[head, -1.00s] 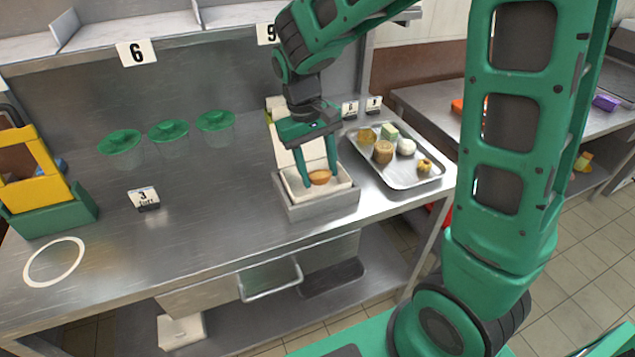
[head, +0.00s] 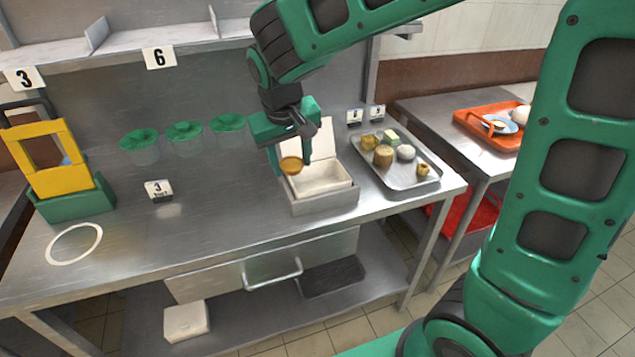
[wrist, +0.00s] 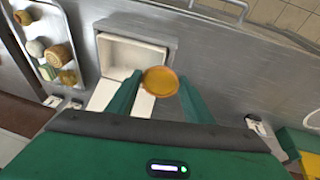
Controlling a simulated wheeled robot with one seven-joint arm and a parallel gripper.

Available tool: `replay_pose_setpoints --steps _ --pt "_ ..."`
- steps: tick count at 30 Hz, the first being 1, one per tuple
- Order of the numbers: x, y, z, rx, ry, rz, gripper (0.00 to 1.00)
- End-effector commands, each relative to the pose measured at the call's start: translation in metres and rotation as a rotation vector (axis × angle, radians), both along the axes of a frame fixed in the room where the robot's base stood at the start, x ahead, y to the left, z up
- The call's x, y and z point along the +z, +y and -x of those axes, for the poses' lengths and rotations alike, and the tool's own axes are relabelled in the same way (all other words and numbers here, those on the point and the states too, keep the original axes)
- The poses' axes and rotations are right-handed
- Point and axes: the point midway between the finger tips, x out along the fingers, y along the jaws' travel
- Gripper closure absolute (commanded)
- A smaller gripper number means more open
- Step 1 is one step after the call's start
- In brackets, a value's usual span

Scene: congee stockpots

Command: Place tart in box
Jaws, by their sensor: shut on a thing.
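My gripper (head: 291,160) is shut on a round orange-brown tart (head: 291,166). The tart also shows between the fingertips in the wrist view (wrist: 160,81). The open white box (head: 322,181) sits in a grey metal holder with its lid raised at the back. The tart is held above the box's left side in the head view. In the wrist view the box (wrist: 133,52) lies left of the tart, and the visible part of its inside looks empty. The gripper partly hides the lid.
A metal tray (head: 405,178) with several pastries and buns stands right of the box. Several green-lidded containers (head: 185,133) stand at the back left. A yellow and green device (head: 60,170) stands far left. The counter left of the box is mostly clear.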

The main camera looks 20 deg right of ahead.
Motion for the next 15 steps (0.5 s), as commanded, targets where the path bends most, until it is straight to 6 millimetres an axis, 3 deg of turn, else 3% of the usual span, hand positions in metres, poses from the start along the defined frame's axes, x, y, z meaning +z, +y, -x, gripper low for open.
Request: replay_pose_setpoints --steps 9,15 --pt "-0.038 -0.06 -0.032 -0.011 0.003 0.0 0.79" --pt "-0.052 -0.079 -0.044 -0.008 0.002 0.0 0.79"
